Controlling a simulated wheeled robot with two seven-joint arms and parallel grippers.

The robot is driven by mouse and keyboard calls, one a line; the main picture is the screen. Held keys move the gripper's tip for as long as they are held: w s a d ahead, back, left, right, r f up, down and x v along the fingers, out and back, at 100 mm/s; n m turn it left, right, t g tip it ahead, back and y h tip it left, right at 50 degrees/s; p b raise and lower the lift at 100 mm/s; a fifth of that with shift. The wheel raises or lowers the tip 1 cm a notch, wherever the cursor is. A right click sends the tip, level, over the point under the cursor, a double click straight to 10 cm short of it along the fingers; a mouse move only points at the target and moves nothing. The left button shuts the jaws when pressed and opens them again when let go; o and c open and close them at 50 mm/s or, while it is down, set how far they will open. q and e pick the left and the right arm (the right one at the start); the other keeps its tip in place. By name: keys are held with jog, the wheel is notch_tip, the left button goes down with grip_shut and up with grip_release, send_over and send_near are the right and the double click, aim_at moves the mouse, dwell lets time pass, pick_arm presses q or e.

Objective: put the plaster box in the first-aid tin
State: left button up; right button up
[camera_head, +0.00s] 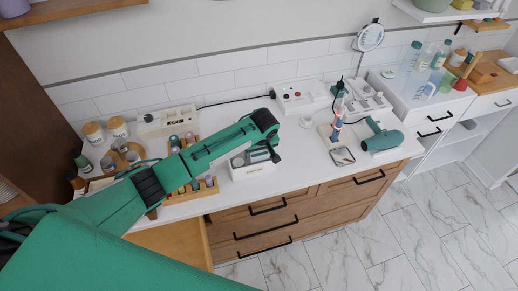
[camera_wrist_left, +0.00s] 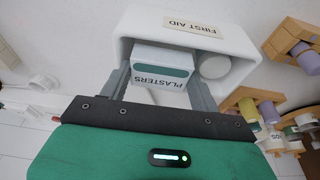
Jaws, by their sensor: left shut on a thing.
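The plaster box (camera_wrist_left: 162,72), white with a green band and the word PLASTERS, is between the two fingers of my left gripper (camera_wrist_left: 160,78), which is shut on it. The white first-aid tin (camera_wrist_left: 240,45), labelled FIRST AID, is open and lies around and beyond the box in the left wrist view. The box appears within the tin's opening; I cannot tell whether it touches the bottom. A white round item (camera_wrist_left: 213,66) is in the tin beside the box. In the head view my left gripper (camera_head: 262,155) is over the tin (camera_head: 252,172). My right gripper is not in view.
Wooden racks with small bottles (camera_head: 200,186) stand close to the left of the tin. A white dish (camera_head: 306,121), a teal hairdryer (camera_head: 382,137) and a power box (camera_head: 300,96) are to the right. The counter (camera_head: 290,165) just right of the tin is clear.

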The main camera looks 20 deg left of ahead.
pick_arm(q)
jog(key=o, duration=0.9)
jog(key=shift+f, duration=0.1)
jog(key=shift+o, duration=0.2)
jog(key=shift+r, duration=0.45)
jog(key=b+v, duration=0.3)
jog(key=v, duration=0.9)
jog(key=shift+s+d+r, duration=0.1)
